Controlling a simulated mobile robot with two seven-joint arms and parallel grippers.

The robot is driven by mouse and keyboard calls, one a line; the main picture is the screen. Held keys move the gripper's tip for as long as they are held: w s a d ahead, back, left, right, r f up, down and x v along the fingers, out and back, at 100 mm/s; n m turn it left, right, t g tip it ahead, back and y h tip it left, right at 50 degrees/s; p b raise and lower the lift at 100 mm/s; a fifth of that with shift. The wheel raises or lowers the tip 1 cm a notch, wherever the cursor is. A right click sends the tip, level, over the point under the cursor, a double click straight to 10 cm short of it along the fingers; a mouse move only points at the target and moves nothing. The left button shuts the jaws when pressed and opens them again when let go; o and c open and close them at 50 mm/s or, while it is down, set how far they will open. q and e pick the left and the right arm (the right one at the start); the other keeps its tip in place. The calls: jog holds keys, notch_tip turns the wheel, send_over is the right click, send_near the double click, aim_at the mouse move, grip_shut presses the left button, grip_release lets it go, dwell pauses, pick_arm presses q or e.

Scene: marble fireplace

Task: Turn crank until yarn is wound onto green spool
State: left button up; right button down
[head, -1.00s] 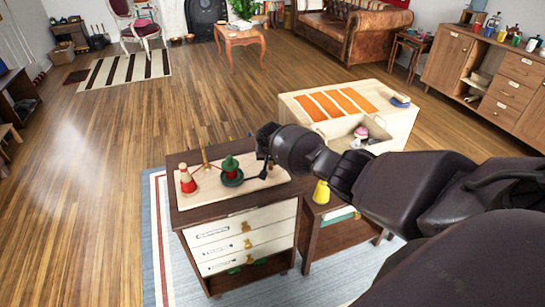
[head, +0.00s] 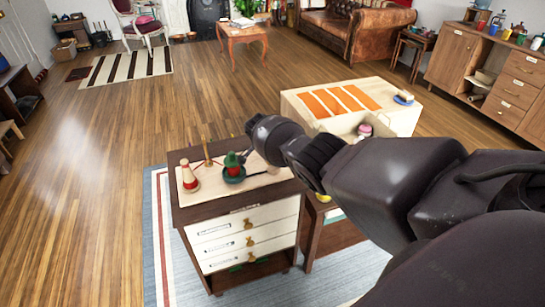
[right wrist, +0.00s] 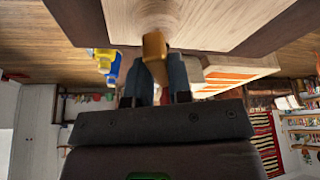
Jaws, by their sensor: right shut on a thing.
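The green spool (head: 232,160) stands upright on the pale winder board (head: 212,190) on top of the dark cabinet, with a red band of yarn below its green top. A pale spool (head: 188,178) with red parts stands left of it, and a thin wooden post (head: 206,153) rises behind. In the right wrist view my right gripper (right wrist: 156,74) is shut on a wooden crank handle (right wrist: 155,46). In the head view my right wrist hides the fingers and crank, just right of the green spool. My left gripper is not in view.
The cabinet (head: 252,217) has white drawers with wooden knobs. A light wooden table (head: 350,81) with orange strips and a bin stands to the right, behind my right arm. Wood floor is open to the left.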

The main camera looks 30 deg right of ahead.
jog(key=shift+m, duration=0.3)
jog(key=c, duration=1)
grip_release()
jog(key=shift+c, duration=0.2)
jog(key=shift+r, duration=0.1)
jog(key=shift+r, duration=0.15)
jog(key=p+v, duration=0.5)
jog(key=v, duration=0.5)
jog(key=shift+r+p, duration=0.15)
jog(key=shift+p, duration=0.15)
jog(key=shift+w, duration=0.15)
